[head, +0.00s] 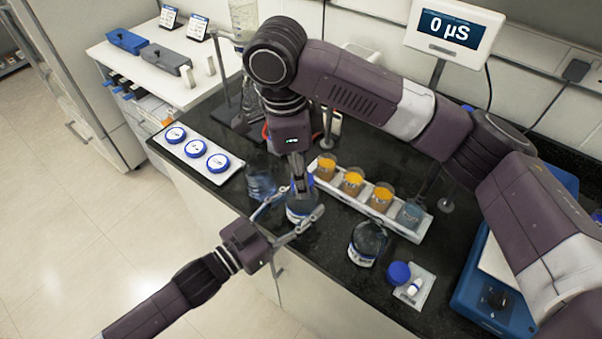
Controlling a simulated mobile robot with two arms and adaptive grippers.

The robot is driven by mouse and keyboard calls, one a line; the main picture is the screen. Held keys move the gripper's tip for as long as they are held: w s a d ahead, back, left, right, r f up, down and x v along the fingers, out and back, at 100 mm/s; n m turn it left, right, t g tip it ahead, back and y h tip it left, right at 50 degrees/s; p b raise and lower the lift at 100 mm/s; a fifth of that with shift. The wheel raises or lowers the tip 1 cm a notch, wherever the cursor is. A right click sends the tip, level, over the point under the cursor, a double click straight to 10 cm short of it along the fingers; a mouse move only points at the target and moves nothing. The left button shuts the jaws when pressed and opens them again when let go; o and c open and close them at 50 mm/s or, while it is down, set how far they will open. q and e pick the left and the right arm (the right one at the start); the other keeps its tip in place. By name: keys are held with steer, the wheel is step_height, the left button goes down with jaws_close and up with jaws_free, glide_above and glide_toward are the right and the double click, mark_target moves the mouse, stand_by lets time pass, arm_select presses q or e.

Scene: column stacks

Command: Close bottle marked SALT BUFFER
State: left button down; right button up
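Three clear bottles with blue-and-white labels stand on the black bench; I cannot read which is SALT BUFFER. One bottle (300,212) stands between the fingers of my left gripper (300,201), which reach in from the front; whether they touch it is unclear. My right gripper (299,184) points down over this bottle's top and hides its neck, so I cannot see a cap there. A second bottle (261,183) stands just behind to the left, partly hidden. A third bottle (367,243) stands to the right. A blue cap (399,273) lies on a small white tray (418,287).
A white rack (388,222) with several beakers, most holding orange contents, stands close on the right. A white strip (228,172) with three blue-lidded dishes lies left. A meter display (455,29) reads 0 µS. The bench's front edge is near my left gripper.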

steer(key=o, duration=0.3)
steer(key=shift+r, duration=2.25)
